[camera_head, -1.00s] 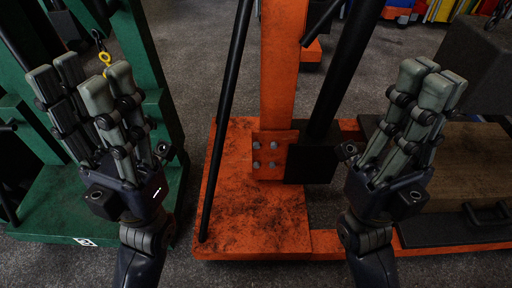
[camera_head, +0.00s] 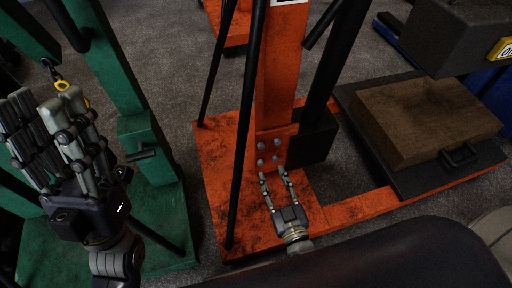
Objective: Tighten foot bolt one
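Several grey foot bolts (camera_head: 276,142) sit in a small cluster on the orange foot plate (camera_head: 288,133) at the bottom of the orange post (camera_head: 277,75). Which of them is bolt one cannot be told. My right gripper (camera_head: 272,174) is open and empty, its two fingers spread just below the lower bolts (camera_head: 260,162). Whether the fingertips touch anything there cannot be told. My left gripper (camera_head: 44,108) is raised at the left edge, in front of the green frame, with its fingers apart and nothing seen between them.
Black bars (camera_head: 245,130) rise in front of the orange base (camera_head: 225,170). A black block (camera_head: 312,145) stands right of the bolts. A wooden block (camera_head: 425,118) on a dark plate is at right. A green frame (camera_head: 150,140) stands at left.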

